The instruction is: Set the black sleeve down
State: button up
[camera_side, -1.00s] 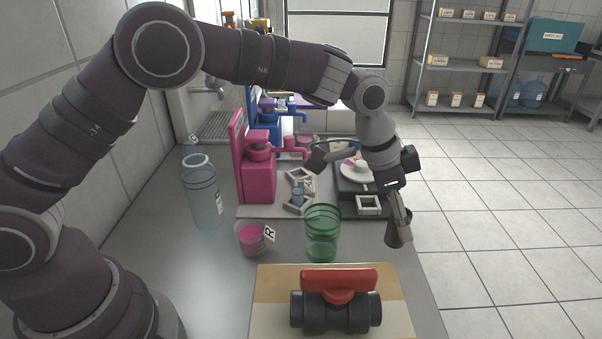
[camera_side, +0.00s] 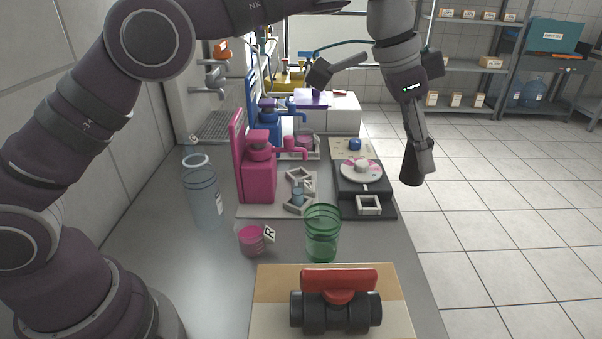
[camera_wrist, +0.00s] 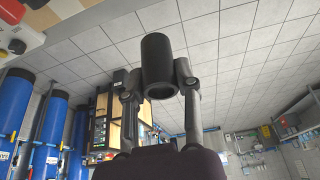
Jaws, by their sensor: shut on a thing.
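The black sleeve (camera_side: 414,167) is a short dark tube at the end of my gripper (camera_side: 420,148) in the side view. My gripper is shut on it and holds it in the air, over or beyond the counter's right edge as seen there. In the wrist view the black sleeve (camera_wrist: 159,66) sits between the two fingers of my gripper (camera_wrist: 158,82), with its dark open end toward the camera. Nothing touches the sleeve apart from the fingers.
A black stand with a round pale plate (camera_side: 362,171) is left of the sleeve. A green cup (camera_side: 322,235), pink jar (camera_side: 251,240), clear bottle (camera_side: 203,195) and pink press (camera_side: 257,175) stand on the counter. A red-handled black valve (camera_side: 337,300) lies on a board in front.

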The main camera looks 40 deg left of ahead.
jog(key=shift+r, duration=0.5)
jog(key=w+a+n+t+y, duration=0.15)
jog(key=a+n, duration=0.35)
jog(key=a, duration=0.8)
jog(key=w+a+n+y, duration=0.2)
jog(key=w+a+n, duration=0.15)
jog(key=a, duration=0.85)
jog(key=s+a+n+y, duration=0.1)
jog(key=s+a+n, duration=0.35)
jog(key=a, duration=0.55)
jog(key=s+a+n+y, duration=0.1)
jog(key=s+a+n, duration=0.3)
jog(key=a, duration=0.5)
jog(key=shift+m+g, duration=0.3)
jog(key=shift+g, duration=0.05)
jog(key=f, duration=2.1)
jog(key=shift+s+f, duration=0.1)
jog(key=shift+s, duration=0.3)
jog(key=shift+f, duration=0.15)
jog(key=o, duration=0.8)
